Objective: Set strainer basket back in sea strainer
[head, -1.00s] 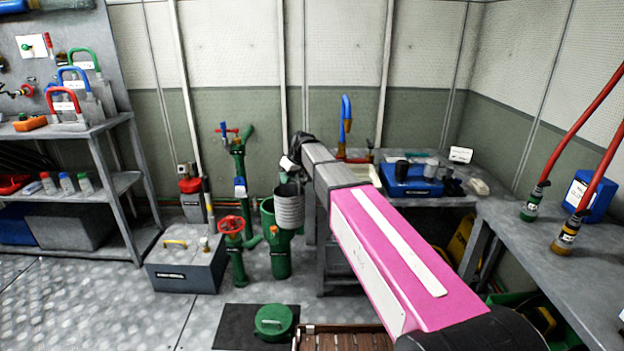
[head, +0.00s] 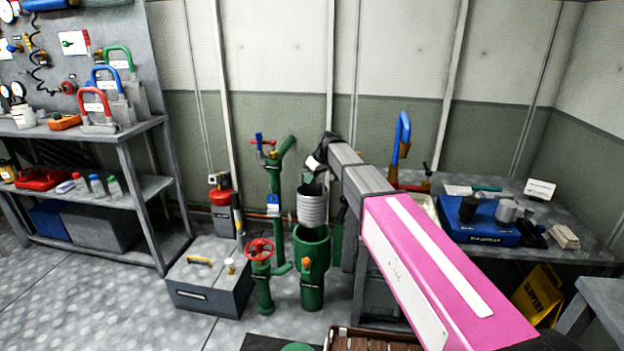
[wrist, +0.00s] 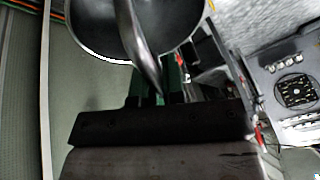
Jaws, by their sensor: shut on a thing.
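The strainer basket (head: 312,205) is a grey ribbed cup, upright, hanging below my gripper (head: 318,172). My gripper is shut on its handle. In the wrist view the basket (wrist: 88,32) shows its dark inside, with the curved handle (wrist: 138,50) running down to my gripper (wrist: 155,98). The sea strainer (head: 312,275) is a green upright cylinder with an open top, standing on the floor. In the head view the basket is directly over its mouth, its lower edge close to the rim. Whether the basket's bottom is inside the opening I cannot tell.
A green pipe with a red handwheel (head: 259,250) stands just left of the strainer. A grey box (head: 210,278) sits further left on the floor. A workbench (head: 585,235) with a blue case (head: 480,228) is at the right. A wooden crate (head: 365,342) is in front.

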